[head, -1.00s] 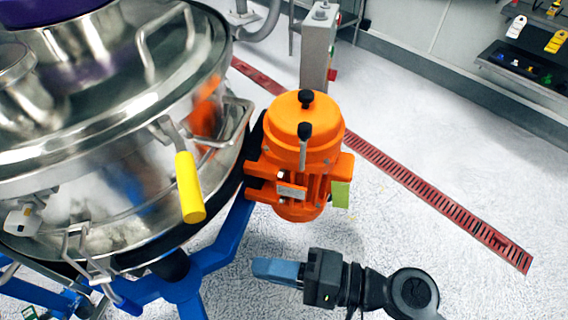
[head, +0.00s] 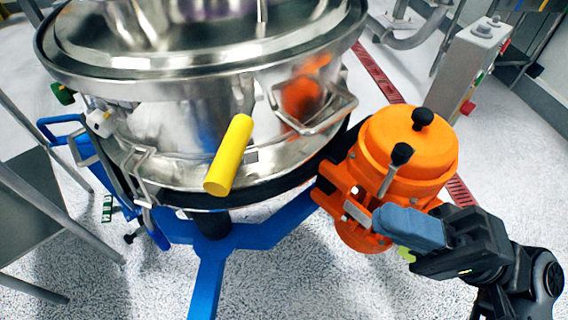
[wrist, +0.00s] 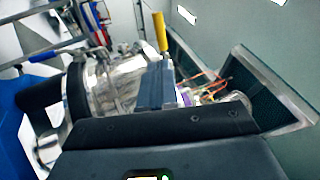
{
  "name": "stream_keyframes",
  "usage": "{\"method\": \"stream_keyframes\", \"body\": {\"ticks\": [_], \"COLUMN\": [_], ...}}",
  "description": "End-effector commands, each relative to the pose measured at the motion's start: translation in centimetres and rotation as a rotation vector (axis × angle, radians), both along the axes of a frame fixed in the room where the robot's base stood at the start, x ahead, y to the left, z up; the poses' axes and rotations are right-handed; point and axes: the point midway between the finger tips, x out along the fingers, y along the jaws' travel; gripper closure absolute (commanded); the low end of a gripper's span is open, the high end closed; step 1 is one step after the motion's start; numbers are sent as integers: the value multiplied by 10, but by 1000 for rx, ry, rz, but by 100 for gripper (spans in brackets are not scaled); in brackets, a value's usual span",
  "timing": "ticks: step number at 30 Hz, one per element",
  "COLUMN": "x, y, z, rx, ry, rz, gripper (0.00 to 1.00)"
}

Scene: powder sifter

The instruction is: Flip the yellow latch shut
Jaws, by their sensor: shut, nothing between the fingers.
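The yellow latch (head: 230,155) is a yellow cylindrical handle on the side of the round steel sifter (head: 180,125). It slants, with its lower end toward the left and standing out from the wall. It also shows in the wrist view (wrist: 160,32), just above my fingertips. My gripper (head: 384,220) is right of the latch in the head view, in front of the orange motor, apart from the latch. Its blue-grey fingers are together and empty; they show in the wrist view (wrist: 156,85) too.
The orange motor (head: 405,150) with black knobs stands right of the sifter, partly behind my gripper. Blue legs (head: 208,285) support the sifter. A grey control box (head: 468,65) stands behind the motor. A metal table (head: 30,200) is at the left. Floor is clear in front.

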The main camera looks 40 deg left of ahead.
Motion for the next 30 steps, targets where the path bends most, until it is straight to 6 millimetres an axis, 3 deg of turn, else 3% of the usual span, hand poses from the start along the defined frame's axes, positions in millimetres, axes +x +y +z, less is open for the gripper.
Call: {"method": "stream_keyframes", "body": {"ticks": [8,24,30], "x": [-8,-52,-60], "y": [13,93,108], "z": [7,48,55], "rx": [-1,-1,-1], "ry": [0,0,0], "rz": [1,0,-1], "gripper": [100,100,100]}}
